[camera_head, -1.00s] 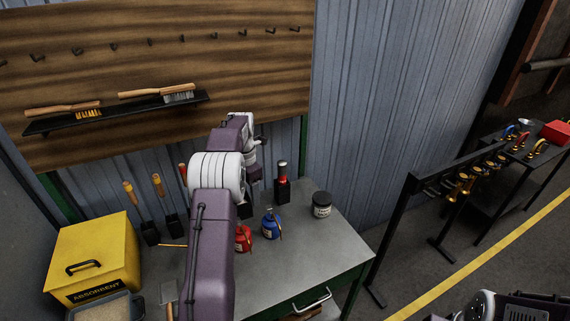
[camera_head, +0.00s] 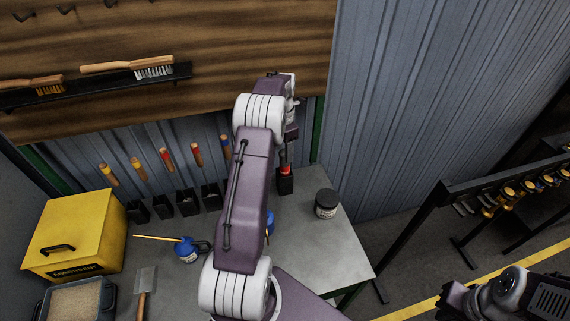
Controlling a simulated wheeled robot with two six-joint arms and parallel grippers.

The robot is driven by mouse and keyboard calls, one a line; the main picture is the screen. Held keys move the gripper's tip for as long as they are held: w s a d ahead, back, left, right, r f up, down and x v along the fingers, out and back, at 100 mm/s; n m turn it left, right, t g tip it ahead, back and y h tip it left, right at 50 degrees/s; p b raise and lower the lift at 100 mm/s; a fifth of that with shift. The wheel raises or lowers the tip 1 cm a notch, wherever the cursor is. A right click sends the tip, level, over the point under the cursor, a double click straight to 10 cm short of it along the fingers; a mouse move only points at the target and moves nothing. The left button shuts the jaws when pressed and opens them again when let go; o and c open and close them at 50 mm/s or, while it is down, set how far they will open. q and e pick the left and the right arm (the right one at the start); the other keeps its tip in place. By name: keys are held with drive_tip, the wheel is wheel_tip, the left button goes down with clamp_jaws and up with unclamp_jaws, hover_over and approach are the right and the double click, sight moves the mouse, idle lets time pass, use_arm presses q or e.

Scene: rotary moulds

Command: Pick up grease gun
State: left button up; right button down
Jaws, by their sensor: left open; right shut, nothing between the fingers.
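No thing here is plainly a grease gun. An upright red-topped cylinder in a black holder (camera_head: 285,182) at the back right of the bench may be it; its top is partly covered. My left gripper (camera_head: 292,132) is close above it, mostly hidden by my own wrist, apart from it as far as I can tell. It is open and empty. Part of my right arm shows at the lower right; its fingers are out of frame.
On the bench (camera_head: 318,250) are a blue oil can (camera_head: 187,249), a dark jar (camera_head: 326,204), a yellow absorbent box (camera_head: 75,235) and a scraper (camera_head: 145,282). Several handled tools stand in black holders along the back. A brush shelf (camera_head: 100,88) is above.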

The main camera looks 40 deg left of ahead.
sight(285, 166)
use_arm(q)
drive_tip(key=shift+w+f, duration=0.1)
drive_tip(key=shift+f, duration=0.2)
drive_tip(key=f, duration=0.1)
drive_tip(key=f+p, duration=0.1)
drive_tip(key=f, duration=0.1)
drive_tip(key=f+p, duration=0.1)
drive_tip(key=f, duration=0.1)
drive_tip(key=shift+w+a+f, duration=0.1)
drive_tip(key=shift+w+f, duration=0.15)
drive_tip(key=shift+w, duration=0.2)
drive_tip(key=c, duration=0.9)
clamp_jaws()
use_arm(e)
drive_tip(key=shift+w+r, duration=0.3)
drive_tip(key=shift+r, duration=0.3)
drive_tip(key=shift+w+r, duration=0.25)
drive_tip(key=shift+r, duration=0.3)
